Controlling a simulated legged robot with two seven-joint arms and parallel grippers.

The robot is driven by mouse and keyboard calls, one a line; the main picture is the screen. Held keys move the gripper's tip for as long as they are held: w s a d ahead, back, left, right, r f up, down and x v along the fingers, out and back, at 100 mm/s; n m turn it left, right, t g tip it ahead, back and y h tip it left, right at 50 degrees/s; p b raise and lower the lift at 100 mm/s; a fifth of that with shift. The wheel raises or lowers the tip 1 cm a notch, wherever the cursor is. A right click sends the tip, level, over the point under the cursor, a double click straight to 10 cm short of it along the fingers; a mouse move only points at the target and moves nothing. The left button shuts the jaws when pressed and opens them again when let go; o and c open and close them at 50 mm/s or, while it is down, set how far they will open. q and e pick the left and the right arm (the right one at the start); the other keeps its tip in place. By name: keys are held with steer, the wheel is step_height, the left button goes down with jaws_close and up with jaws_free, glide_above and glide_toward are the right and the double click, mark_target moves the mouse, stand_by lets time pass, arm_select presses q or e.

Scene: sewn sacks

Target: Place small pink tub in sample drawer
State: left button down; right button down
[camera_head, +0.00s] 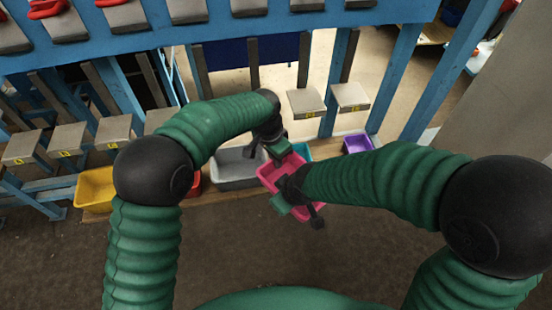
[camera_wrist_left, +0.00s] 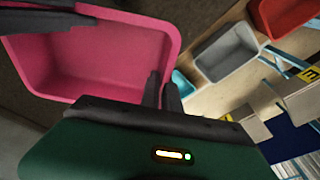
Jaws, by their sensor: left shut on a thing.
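The small pink tub (camera_head: 268,174) is held off the floor between my two arms, tilted, with its open inside showing. In the left wrist view the pink tub (camera_wrist_left: 105,55) fills the upper left and looks empty. My left gripper (camera_head: 276,155) is shut on the tub's rim; its dark fingers (camera_wrist_left: 162,90) meet at the rim in the wrist view. My right gripper (camera_head: 303,194) is at the tub's near right side, its dark fingers over the rim; whether they are closed on it is not clear. I cannot tell any container as the sample drawer.
Behind the tub, a low board holds a yellow bin (camera_head: 95,187), a grey bin (camera_head: 238,172) and a purple bin (camera_head: 357,144). Red and teal bins are partly hidden by my arms. Blue racks with grey pads (camera_head: 350,96) stand behind. The brown floor in front is clear.

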steer(key=shift+w+a+r, duration=0.1)
steer(key=shift+w+r, duration=0.1)
steer(key=shift+w, duration=0.1)
steer(key=c, duration=1.6)
jaws_free()
steer(key=shift+o, duration=0.2)
steer(key=shift+s+f, duration=0.1)
